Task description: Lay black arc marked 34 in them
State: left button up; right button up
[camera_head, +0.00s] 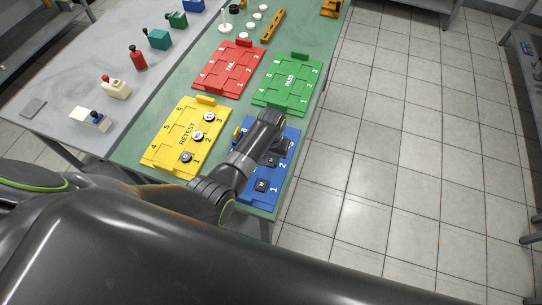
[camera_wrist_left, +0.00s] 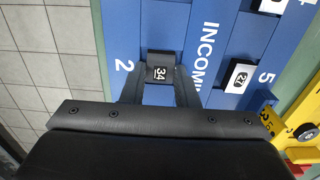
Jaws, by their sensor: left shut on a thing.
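My left gripper (camera_wrist_left: 160,88) is shut on a small black piece marked 34 (camera_wrist_left: 159,73), by the number 2 of the blue INCOMING tray (camera_wrist_left: 190,40). I cannot tell whether the piece touches the tray. In the head view my left gripper (camera_head: 272,156) is over the blue tray (camera_head: 250,198), and the arm hides much of it. A dark piece (camera_head: 262,185) lies by the tray's number 1. In the wrist view a black piece marked 27 (camera_wrist_left: 238,77) on a white base lies near number 5. My right gripper is not in view.
A yellow RETEST tray (camera_head: 165,145) with several round pieces lies left of the blue tray. Red FAIL (camera_head: 225,75) and green PASS (camera_head: 287,85) trays lie beyond. Handled blocks stand on the grey table (camera_head: 75,75) at left. Open floor (camera_head: 400,150) is at right.

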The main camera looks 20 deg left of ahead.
pick_arm(q)
jog(key=o, duration=1)
jog(key=shift+f, duration=0.1)
jog(key=shift+c, duration=0.5)
jog(key=c, duration=0.4)
notch_tip(320, 180, up, 5)
jog(key=p, duration=0.5)
jog(key=shift+f, duration=0.15)
